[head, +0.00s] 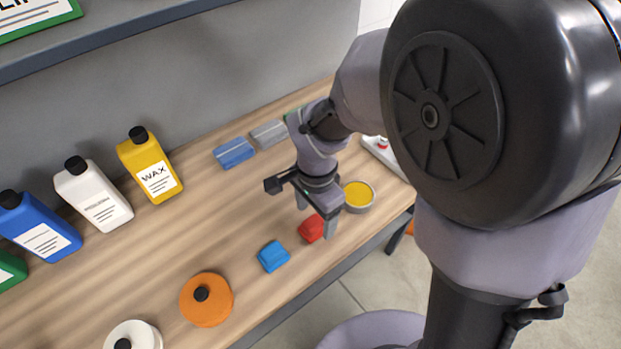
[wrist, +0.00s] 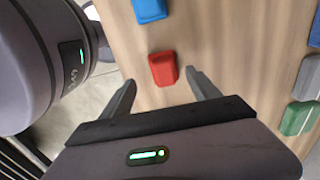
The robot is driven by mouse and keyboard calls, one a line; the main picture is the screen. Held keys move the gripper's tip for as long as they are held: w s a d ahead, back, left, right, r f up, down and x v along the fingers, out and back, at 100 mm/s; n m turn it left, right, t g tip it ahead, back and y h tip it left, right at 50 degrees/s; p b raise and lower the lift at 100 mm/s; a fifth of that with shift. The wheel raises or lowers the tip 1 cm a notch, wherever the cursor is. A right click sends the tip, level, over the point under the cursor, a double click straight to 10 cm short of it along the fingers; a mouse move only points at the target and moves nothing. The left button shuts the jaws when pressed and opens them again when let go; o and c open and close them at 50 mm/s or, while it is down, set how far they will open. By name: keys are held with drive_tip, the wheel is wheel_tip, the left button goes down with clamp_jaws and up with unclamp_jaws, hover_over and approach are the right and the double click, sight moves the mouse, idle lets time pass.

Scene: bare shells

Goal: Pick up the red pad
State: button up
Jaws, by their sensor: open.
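The red pad (head: 312,229) lies on the wooden bench near its front edge. It also shows in the wrist view (wrist: 163,69), just beyond the fingertips and roughly between their lines. My gripper (head: 316,219) is open and points down above the bench, close to the pad. In the wrist view the two fingers of my gripper (wrist: 160,82) are spread wide with nothing between them. In the head view one finger partly overlaps the pad, and I cannot tell the exact height of the fingertips.
A blue pad (head: 273,256) lies left of the red one. A tin with yellow contents (head: 357,195) stands close on the right. An orange round container (head: 206,299) is at the front left. Bottles, such as the yellow wax bottle (head: 150,168), line the back. The bench middle is clear.

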sight(313, 222)
drive_tip(key=f+b, duration=0.1)
drive_tip(key=f, duration=0.2)
drive_tip(key=f+b, duration=0.1)
drive_tip(key=f, duration=0.1)
drive_tip(key=shift+w+a+f+b, duration=0.2)
drive_tip(key=shift+w+f+b, duration=0.05)
drive_tip(key=shift+w+b, duration=0.1)
drive_tip(key=shift+r, duration=0.2)
clamp_jaws()
wheel_tip(313, 222, up, 4)
drive_tip(key=p, duration=0.2)
drive_tip(key=shift+p, duration=0.35)
drive_tip(key=s+d+r+b, duration=0.1)
drive_tip(key=s+b, duration=0.5)
drive_tip(key=s, duration=1)
drive_tip(key=shift+b, duration=0.3)
